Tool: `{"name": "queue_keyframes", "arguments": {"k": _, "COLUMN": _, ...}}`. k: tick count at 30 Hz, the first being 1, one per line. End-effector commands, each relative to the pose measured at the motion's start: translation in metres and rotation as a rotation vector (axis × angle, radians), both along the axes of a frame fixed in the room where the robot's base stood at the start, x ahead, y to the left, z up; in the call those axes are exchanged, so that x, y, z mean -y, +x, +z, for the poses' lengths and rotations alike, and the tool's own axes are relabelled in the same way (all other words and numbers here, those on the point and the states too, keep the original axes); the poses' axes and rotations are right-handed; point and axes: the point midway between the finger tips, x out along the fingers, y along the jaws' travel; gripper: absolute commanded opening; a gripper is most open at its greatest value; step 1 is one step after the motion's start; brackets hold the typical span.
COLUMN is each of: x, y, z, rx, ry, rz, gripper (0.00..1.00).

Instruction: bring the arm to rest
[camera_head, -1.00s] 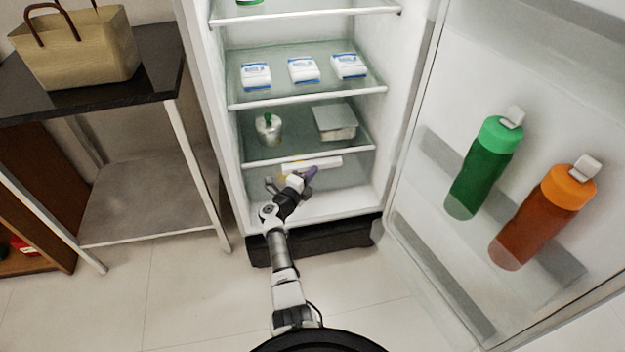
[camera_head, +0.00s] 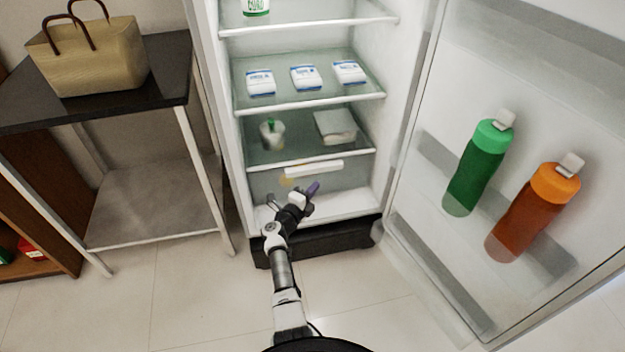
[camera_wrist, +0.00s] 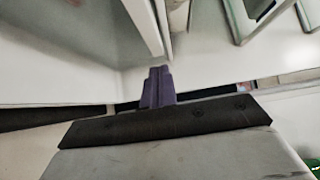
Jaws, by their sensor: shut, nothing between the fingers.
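My gripper (camera_head: 313,188) has purple fingers and reaches into the bottom of the open fridge (camera_head: 238,130), in front of the clear bottom drawer (camera_head: 345,184). In the wrist view its fingers (camera_wrist: 157,88) are together and hold nothing. A pale fridge surface (camera_wrist: 60,60) lies close beyond the fingertips there. My arm runs from the bottom centre of the head view up to the fridge opening. From the head view I cannot tell whether the gripper touches the drawer.
The fridge door (camera_head: 440,240) stands open at right with a green bottle (camera_head: 478,170) and an orange bottle (camera_head: 530,215). Shelves hold white packs (camera_head: 305,77), a jar (camera_head: 271,132) and a box (camera_head: 335,126). A side table (camera_head: 170,75) with a bag (camera_head: 95,60) stands left. Floor (camera_head: 190,300) is clear.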

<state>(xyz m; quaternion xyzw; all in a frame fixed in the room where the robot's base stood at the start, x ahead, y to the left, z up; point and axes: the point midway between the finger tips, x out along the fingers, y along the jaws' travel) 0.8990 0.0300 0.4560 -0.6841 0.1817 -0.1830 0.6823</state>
Motion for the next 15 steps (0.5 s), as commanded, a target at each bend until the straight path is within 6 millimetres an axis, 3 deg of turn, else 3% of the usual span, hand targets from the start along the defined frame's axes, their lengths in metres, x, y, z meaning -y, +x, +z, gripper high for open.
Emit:
{"name": "queue_keyframes", "arguments": {"k": 1, "x": -0.008, "y": -0.013, "z": 0.008, "rx": -0.002, "ry": -0.001, "rz": 0.004, "gripper": 0.00}}
{"name": "queue_keyframes", "arguments": {"k": 6, "x": -0.025, "y": -0.044, "z": 0.006, "rx": -0.001, "ry": -0.002, "rz": 0.003, "gripper": 0.00}}
{"name": "queue_keyframes", "arguments": {"k": 15, "x": -0.039, "y": -0.068, "z": 0.002, "rx": 0.001, "ry": 0.000, "rz": 0.000, "gripper": 0.00}}
